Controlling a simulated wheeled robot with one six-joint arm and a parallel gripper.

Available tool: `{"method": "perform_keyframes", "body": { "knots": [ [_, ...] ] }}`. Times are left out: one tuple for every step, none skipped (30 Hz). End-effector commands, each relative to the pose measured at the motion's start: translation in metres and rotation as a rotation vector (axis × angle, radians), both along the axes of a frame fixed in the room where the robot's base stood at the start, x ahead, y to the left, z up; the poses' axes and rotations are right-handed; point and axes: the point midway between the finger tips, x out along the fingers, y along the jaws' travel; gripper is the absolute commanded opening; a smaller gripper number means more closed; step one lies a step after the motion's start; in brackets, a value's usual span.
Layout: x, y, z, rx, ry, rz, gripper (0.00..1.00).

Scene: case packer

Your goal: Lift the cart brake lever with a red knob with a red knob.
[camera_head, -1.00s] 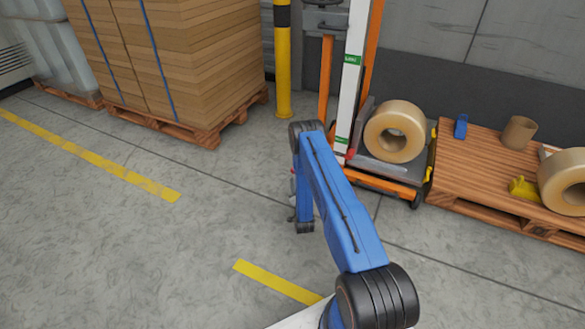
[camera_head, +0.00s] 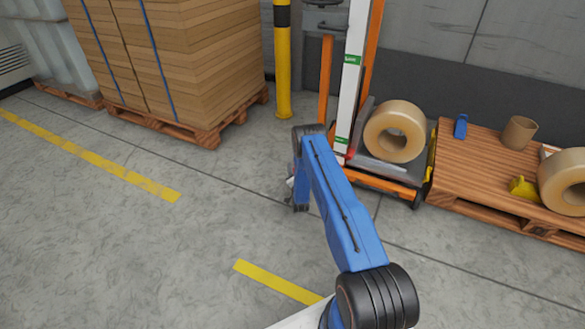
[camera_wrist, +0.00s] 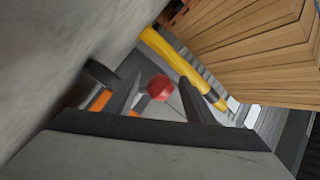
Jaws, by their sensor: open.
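The red knob (camera_wrist: 160,88) of the cart brake lever shows in the wrist view between the two fingers of my gripper (camera_wrist: 160,80). The fingers are spread, with a gap on each side of the knob in the picture. I cannot tell how far beyond the fingertips it is. The lever's shaft is not clear. In the head view a small red spot (camera_head: 351,153) shows low on the orange and white cart (camera_head: 385,184), just right of my blue arm. My gripper is mostly hidden behind the arm there.
A large tape roll (camera_head: 395,131) sits on the cart's platform. A yellow post (camera_head: 283,70) and a pallet of stacked cardboard (camera_head: 185,60) stand to the left. A wooden pallet (camera_head: 470,165) with loose items is close on the cart's right. The floor at left is clear.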

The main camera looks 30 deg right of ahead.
Motion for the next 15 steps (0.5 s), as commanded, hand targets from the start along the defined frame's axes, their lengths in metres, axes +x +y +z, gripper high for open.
{"method": "perform_keyframes", "body": {
  "knots": [
    [0.008, -0.003, 0.0, 0.0, -0.001, 0.0, 0.49],
    [0.012, -0.004, 0.0, 0.0, -0.001, 0.0, 0.49],
    [0.016, -0.005, 0.0, 0.0, -0.001, 0.0, 0.49],
    [0.02, -0.006, 0.0, 0.0, -0.001, 0.0, 0.49],
    [0.022, -0.007, 0.0, 0.0, 0.0, 0.0, 0.49],
    [0.026, -0.008, -0.001, 0.0, 0.0, 0.0, 0.49],
    [0.028, -0.009, -0.001, 0.0, 0.0, 0.0, 0.49],
    [0.03, -0.01, -0.001, 0.0, 0.0, 0.0, 0.49],
    [0.032, -0.011, 0.0, 0.0, 0.0, 0.0, 0.49],
    [0.033, -0.011, -0.001, 0.0, 0.0, 0.0, 0.49],
    [0.034, -0.011, -0.001, 0.0, 0.001, -0.001, 0.49],
    [0.035, -0.011, -0.001, 0.0, 0.001, 0.0, 0.49],
    [0.035, -0.012, -0.001, 0.0, 0.001, 0.0, 0.49],
    [0.035, -0.012, -0.001, 0.0, 0.001, 0.0, 0.49],
    [0.035, -0.012, -0.001, 0.0, 0.001, 0.0, 0.49]
  ]
}}
